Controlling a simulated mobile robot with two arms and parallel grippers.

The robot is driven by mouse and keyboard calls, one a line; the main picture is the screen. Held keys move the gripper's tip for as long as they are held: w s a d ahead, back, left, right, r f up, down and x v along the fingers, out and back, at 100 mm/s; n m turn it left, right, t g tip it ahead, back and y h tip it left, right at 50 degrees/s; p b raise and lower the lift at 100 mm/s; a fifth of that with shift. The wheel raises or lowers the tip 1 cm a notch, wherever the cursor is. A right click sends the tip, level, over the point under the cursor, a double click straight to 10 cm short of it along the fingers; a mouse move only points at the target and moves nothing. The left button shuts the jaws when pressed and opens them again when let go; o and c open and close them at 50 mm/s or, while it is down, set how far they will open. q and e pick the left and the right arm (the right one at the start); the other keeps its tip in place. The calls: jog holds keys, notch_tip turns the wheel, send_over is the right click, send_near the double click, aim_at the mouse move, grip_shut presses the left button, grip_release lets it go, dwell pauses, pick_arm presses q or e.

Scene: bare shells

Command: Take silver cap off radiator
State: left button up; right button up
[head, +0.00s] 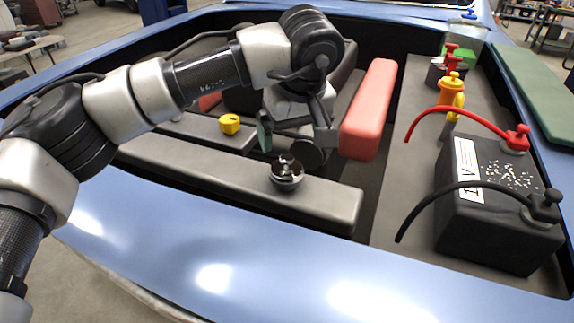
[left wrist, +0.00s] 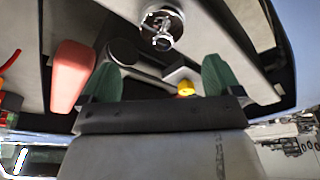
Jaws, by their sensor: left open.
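The silver cap (head: 287,171) sits on top of the long dark grey radiator (head: 190,163) at the front of the engine bay. In the left wrist view the silver cap (left wrist: 162,28) is near the top edge, round with a raised middle knob. My left gripper (head: 290,145) is open and empty, just behind and above the cap. Its two green-padded fingers show in the left wrist view (left wrist: 160,80), spread apart, with the cap beyond their tips and apart from them. My right gripper is in neither view.
A yellow cap (head: 230,124) is left of the gripper, and a red block (head: 368,110) is close on its right. A black battery (head: 497,205) with red (head: 460,109) and black cables stands at right. The blue front body panel (head: 270,262) is clear.

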aim_at(288, 158)
pick_arm(q)
jog(key=shift+a+f, duration=0.1)
jog(key=shift+f, duration=0.4)
jog(key=shift+a+f+p, duration=0.1)
jog(key=shift+f+p, duration=0.25)
jog(key=shift+f, duration=0.2)
jog(key=shift+w+f+p, duration=0.1)
jog(key=shift+f+p, duration=0.25)
jog(key=shift+p, duration=0.05)
jog(key=p+x, duration=0.2)
jog(key=x, duration=0.1)
jog(key=shift+w+a+f, duration=0.15)
jog(key=shift+w+f, duration=0.05)
jog(key=shift+f, duration=0.55)
jog(key=c, duration=1)
